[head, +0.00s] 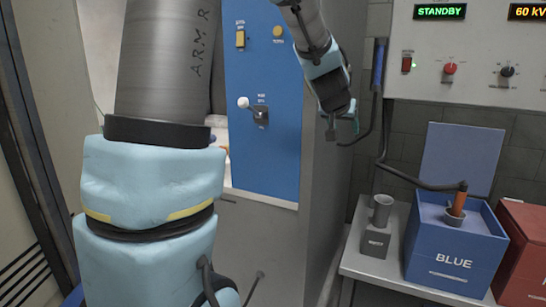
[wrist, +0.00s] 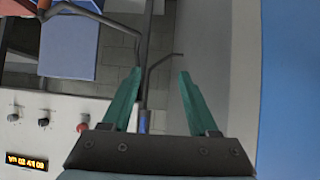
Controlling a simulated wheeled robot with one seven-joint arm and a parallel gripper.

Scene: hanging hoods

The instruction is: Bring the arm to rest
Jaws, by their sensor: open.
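My arm, in light blue and grey, rises large and close at the left of the head view, passes out of the top and comes down again near the top middle. My gripper (head: 341,127) hangs in mid-air in front of the edge of a grey partition, right of the blue panel and above the bench. In the wrist view its two teal fingers (wrist: 160,73) are wide apart with nothing between them. The gripper touches nothing that I can see.
The blue panel (head: 275,165) carries a white-knobbed lever (head: 245,103). The bench (head: 385,269) holds a grey cup (head: 383,208), a blue box (head: 450,265) and a red box (head: 525,250). A black cable (head: 415,180) hangs near the gripper. A control panel (head: 480,65) is at upper right.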

